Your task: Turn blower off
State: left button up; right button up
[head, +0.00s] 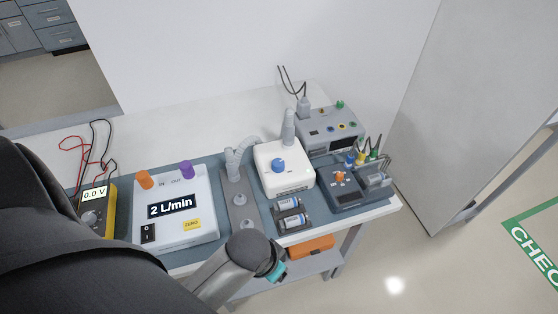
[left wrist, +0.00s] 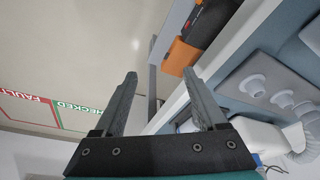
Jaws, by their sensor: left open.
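A white box with a blue knob (head: 278,165) and an upright grey hose fitting stands on the table; it looks like the blower, but I read no label. Left of it is a white flow meter (head: 200,226) reading 2 L/min, with a black O/I rocker switch (head: 148,234). My left arm reaches past the table's front edge, ending at a teal part (head: 278,270); its fingers are hidden in the head view. In the left wrist view my left gripper (left wrist: 160,75) is open and empty, beside the table edge. My right gripper is not in view.
A grey plate with ports (head: 241,200) lies between the two white boxes. Battery holders (head: 290,215), a grey monitor (head: 330,128) and a yellow meter (head: 97,213) also stand there. An orange case (head: 311,247) sits on the shelf below.

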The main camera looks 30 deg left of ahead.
pick_arm(q)
jog(key=w+d+r+m+h, duration=0.1)
jog(key=w+d+r+m, duration=0.1)
jog(key=w+r, duration=0.45)
jog(key=n+g+y, duration=0.2)
jog(key=g, duration=0.1)
send_near(279, 162)
notch_tip(279, 162, down, 9)
jog(key=b, duration=0.3)
jog(key=shift+a+r+b, duration=0.1)
jog(key=shift+a+b, duration=0.05)
jog(key=shift+b, duration=0.25)
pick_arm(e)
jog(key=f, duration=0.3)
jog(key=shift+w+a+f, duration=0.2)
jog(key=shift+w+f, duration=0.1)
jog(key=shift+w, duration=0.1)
pick_arm(q)
grip_shut()
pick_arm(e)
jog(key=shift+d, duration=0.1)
